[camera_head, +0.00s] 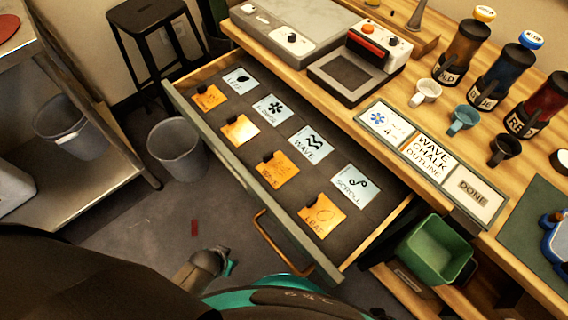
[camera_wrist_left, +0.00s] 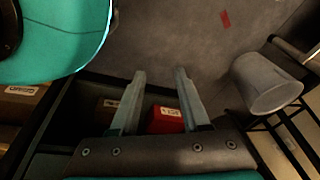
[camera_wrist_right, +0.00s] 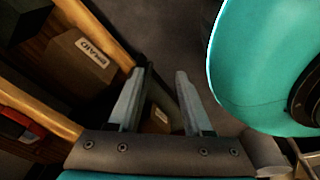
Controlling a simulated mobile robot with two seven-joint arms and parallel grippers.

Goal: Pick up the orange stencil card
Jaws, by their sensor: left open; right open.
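Several orange stencil cards lie flat in the open drawer (camera_head: 240,165) in the head view. They form a row along its front: a far card (camera_head: 209,99), a second card (camera_head: 239,132), a third card (camera_head: 283,174) and a near card that seems to read LEAF (camera_head: 318,220). Dark tabs show at their edges. Pale blue cards lie in a row behind them, including WAVE (camera_head: 311,145) and SCROLL (camera_head: 350,186). My left gripper (camera_wrist_left: 160,75) is open and empty in the left wrist view. My right gripper (camera_wrist_right: 161,74) is open and empty in the right wrist view. Neither gripper is near the cards.
The drawer has a handle (camera_head: 273,240) on its front. A sign (camera_head: 430,157) on the worktop reads WAVE CHALK OUTLINE. Cups, bottles and a press (camera_head: 345,75) stand on the worktop. A green bin (camera_head: 435,250) is right of the drawer; a grey bin (camera_head: 178,150) stands on the floor.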

